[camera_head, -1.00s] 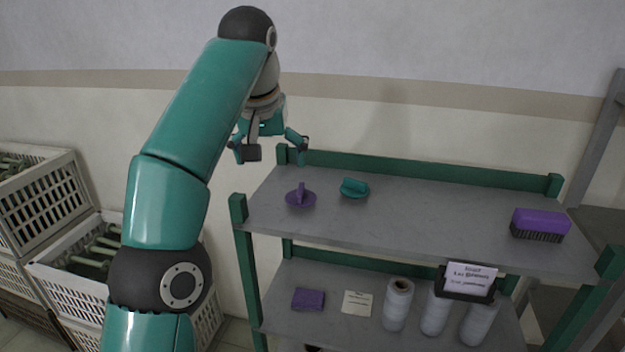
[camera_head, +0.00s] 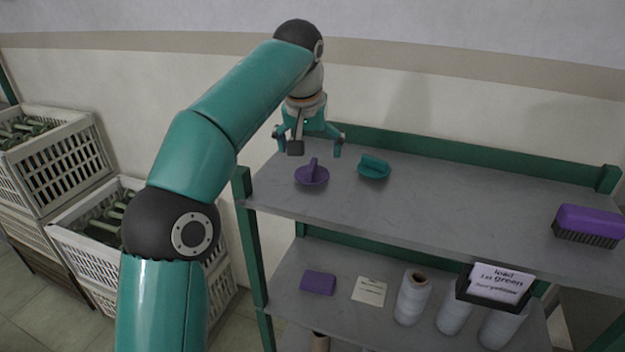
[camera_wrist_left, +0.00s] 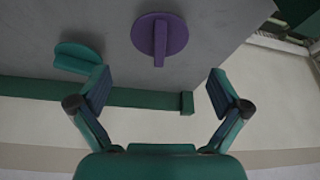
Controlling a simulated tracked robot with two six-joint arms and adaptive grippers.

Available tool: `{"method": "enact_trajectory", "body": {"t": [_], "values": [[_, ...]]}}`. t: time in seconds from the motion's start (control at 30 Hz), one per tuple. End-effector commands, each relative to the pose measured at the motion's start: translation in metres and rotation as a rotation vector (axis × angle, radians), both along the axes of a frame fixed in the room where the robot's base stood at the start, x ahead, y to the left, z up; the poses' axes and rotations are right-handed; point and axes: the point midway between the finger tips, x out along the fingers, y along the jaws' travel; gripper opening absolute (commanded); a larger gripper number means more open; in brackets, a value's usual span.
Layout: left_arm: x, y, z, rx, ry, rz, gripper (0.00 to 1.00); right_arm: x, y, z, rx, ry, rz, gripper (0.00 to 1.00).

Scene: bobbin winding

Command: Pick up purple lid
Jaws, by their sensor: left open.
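The purple lid (camera_head: 311,176) is a round disc with an upright bar handle, lying on the top shelf near its left end. It also shows in the left wrist view (camera_wrist_left: 160,36), beyond the fingertips and roughly midway between them. My left gripper (camera_head: 315,150) is open and empty, pointing down above and behind the lid, apart from it. In the left wrist view its two fingers (camera_wrist_left: 157,85) are spread wide. My right gripper is not in view.
A teal lid (camera_head: 374,168) lies right of the purple lid, with a small gap. A purple brush (camera_head: 589,224) sits at the right end. The shelf (camera_head: 450,205) has a green back rail (camera_head: 470,159) close behind. The lower shelf holds a purple block (camera_head: 318,283), a card and white spools.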

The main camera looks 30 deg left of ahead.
Motion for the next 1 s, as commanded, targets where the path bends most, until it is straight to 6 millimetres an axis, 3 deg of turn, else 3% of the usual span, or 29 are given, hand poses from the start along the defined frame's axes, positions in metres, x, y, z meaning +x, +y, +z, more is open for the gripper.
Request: {"method": "enact_trajectory", "body": {"t": [0.27, 0.6, 0.9, 1.0], "values": [[0.006, 0.003, -0.018, -0.002, 0.0, 0.001, 1.0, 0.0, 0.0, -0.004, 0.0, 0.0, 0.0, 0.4], [0.018, 0.006, -0.059, -0.001, 0.002, 0.001, 1.0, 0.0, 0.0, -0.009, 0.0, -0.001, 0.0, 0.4], [0.021, 0.007, -0.064, -0.001, -0.002, -0.001, 1.0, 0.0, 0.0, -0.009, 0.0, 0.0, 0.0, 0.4], [0.021, 0.007, -0.064, -0.001, -0.002, -0.001, 0.85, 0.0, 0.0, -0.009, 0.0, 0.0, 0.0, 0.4]]}}
